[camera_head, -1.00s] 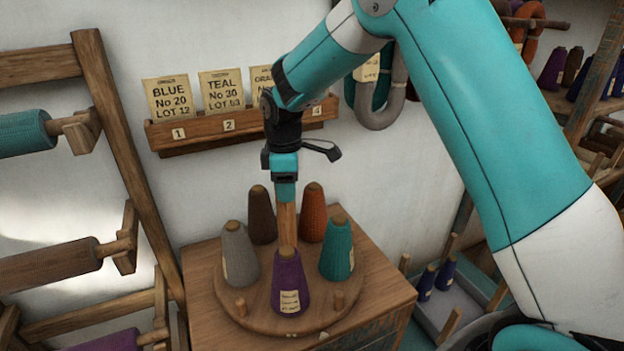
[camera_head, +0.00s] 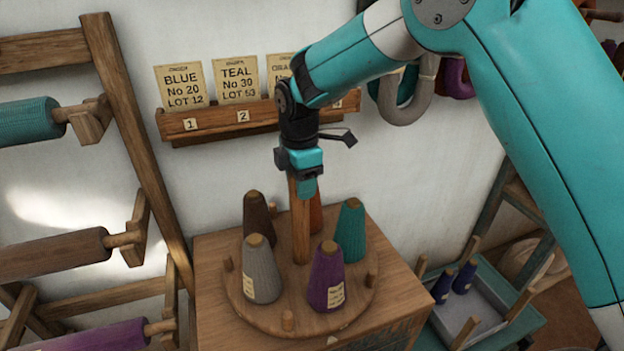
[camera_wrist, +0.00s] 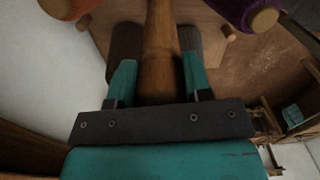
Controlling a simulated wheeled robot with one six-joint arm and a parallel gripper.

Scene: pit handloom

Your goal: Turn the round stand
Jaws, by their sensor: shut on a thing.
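The round stand (camera_head: 292,290) is a wooden disc on top of a wooden cabinet, with an upright centre post (camera_head: 300,232). Around the post stand a grey cone (camera_head: 262,274), a purple cone (camera_head: 326,280), a teal cone (camera_head: 350,234), a brown cone (camera_head: 258,220) and an orange cone (camera_head: 316,216). The orange one is mostly hidden behind the post. My gripper (camera_head: 306,186) points down, shut on the post's upper part. In the wrist view its two teal fingers (camera_wrist: 159,66) lie either side of the post (camera_wrist: 160,45).
The cabinet (camera_head: 212,262) stands against a white wall. A card rack (camera_head: 210,128) is on the wall behind my gripper. A wooden frame with yarn rolls (camera_head: 55,254) is at left. A tray with small blue cones (camera_head: 455,280) is at lower right.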

